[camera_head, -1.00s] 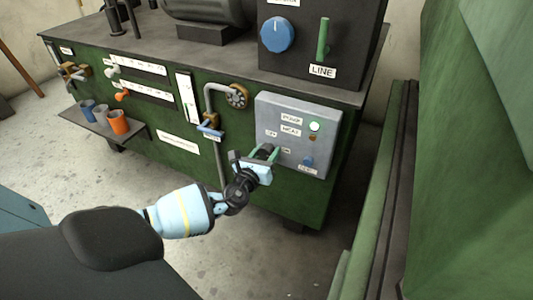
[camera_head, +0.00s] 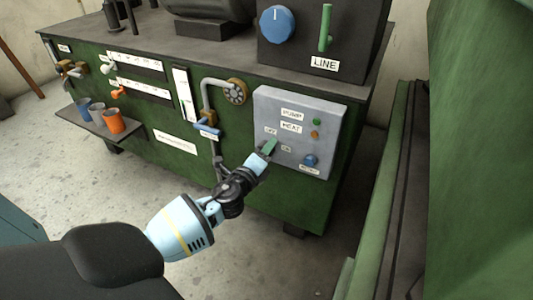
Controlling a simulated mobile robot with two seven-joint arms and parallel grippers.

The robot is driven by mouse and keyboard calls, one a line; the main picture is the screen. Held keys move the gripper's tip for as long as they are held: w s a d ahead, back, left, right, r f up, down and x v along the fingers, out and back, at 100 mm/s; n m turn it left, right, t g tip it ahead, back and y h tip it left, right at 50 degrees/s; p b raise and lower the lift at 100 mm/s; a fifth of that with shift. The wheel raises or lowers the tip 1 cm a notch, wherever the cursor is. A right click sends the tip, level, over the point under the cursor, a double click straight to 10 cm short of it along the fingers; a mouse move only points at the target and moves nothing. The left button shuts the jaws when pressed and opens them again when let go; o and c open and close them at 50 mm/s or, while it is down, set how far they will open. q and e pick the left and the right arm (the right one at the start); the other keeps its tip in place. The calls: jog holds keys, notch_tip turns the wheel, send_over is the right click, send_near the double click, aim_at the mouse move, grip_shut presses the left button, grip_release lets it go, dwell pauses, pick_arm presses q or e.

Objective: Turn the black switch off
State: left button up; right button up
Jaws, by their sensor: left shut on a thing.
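The grey control box (camera_head: 298,100) on the front of the green machine carries PUMP and HEAT labels, with smaller OFF and ON labels below. My left gripper (camera_head: 268,148) is at the lower left of this box, close to the OFF and ON labels. My right gripper is not in view.
A green lamp (camera_head: 317,122), an amber lamp (camera_head: 315,135) and a blue knob (camera_head: 310,160) are right of the gripper. A pipe with a blue-handled valve (camera_head: 207,129) is to the left. A green wall or panel (camera_head: 480,150) stands at the right.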

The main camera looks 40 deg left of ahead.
pick_arm(q)
jog(key=n, duration=0.3)
jog(key=shift+n, duration=0.3)
jog(key=n, duration=0.2)
jog(key=shift+n, duration=0.7)
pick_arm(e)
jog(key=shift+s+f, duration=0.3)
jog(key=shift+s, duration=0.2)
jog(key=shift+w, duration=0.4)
pick_arm(q)
jog(key=o, duration=1)
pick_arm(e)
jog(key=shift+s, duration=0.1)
